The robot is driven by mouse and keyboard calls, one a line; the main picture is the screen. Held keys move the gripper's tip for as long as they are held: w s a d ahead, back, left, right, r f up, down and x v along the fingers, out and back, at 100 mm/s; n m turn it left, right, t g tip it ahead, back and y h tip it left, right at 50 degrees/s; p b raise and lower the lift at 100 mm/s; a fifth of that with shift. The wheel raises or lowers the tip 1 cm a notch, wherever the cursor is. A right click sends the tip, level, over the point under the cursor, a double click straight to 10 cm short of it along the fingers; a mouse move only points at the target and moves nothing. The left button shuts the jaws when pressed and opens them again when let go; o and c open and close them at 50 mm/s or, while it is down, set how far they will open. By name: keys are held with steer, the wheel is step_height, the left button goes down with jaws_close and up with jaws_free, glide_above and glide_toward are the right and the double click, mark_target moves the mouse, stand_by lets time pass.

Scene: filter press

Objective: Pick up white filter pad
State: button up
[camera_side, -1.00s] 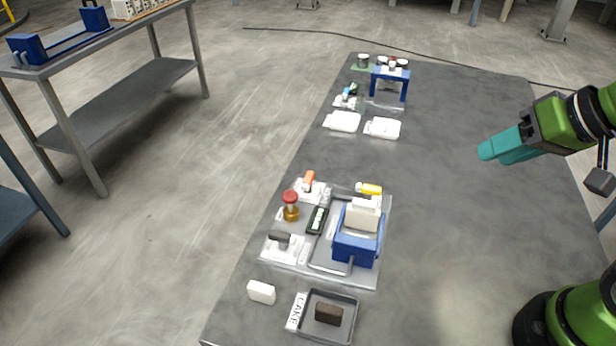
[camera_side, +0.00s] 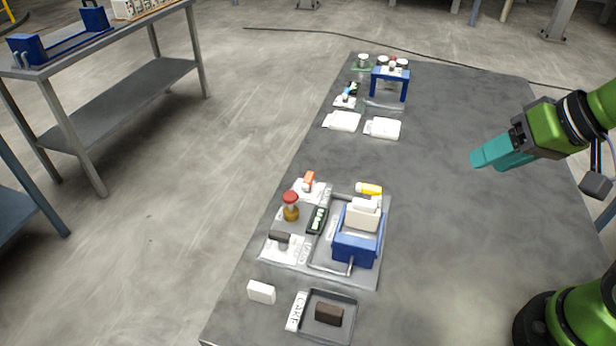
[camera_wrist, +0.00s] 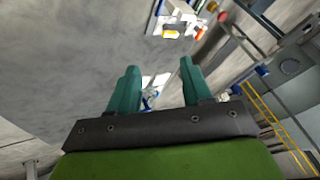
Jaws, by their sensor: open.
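Two flat white pads lie side by side on the table's far half, a left one (camera_side: 343,121) and a right one (camera_side: 383,128). A small white block (camera_side: 261,291) lies near the front left edge. I cannot tell for certain which of these is the filter pad. My gripper (camera_side: 476,160) has teal fingers and hangs over the right side of the table, well apart from all of them. In the wrist view its fingers (camera_wrist: 160,68) stand apart with nothing held between them. Pale objects show small beyond the fingertips there.
A blue press with a white top (camera_side: 360,232) stands in a grey tray, with a red-topped brass piece (camera_side: 291,206) to its left. A tray (camera_side: 345,301) holding a dark block is in front. A blue stand (camera_side: 390,77) is at the back. The table's right side is clear.

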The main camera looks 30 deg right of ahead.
steer(key=w+a+f+n+g, duration=0.2)
steer(key=w+a+n+g, duration=0.35)
steer(key=a, duration=0.85)
steer(key=n+g+h, duration=0.1)
steer(key=n+h, duration=0.1)
steer(key=n, duration=0.5)
glide_above(261, 287)
steer(key=shift+f, duration=2.55)
step_height(261, 287, down, 11)
steer(key=shift+w+d, duration=0.15)
steer(key=shift+a+f, duration=0.2)
steer(key=shift+f, duration=2.45)
jaws_close()
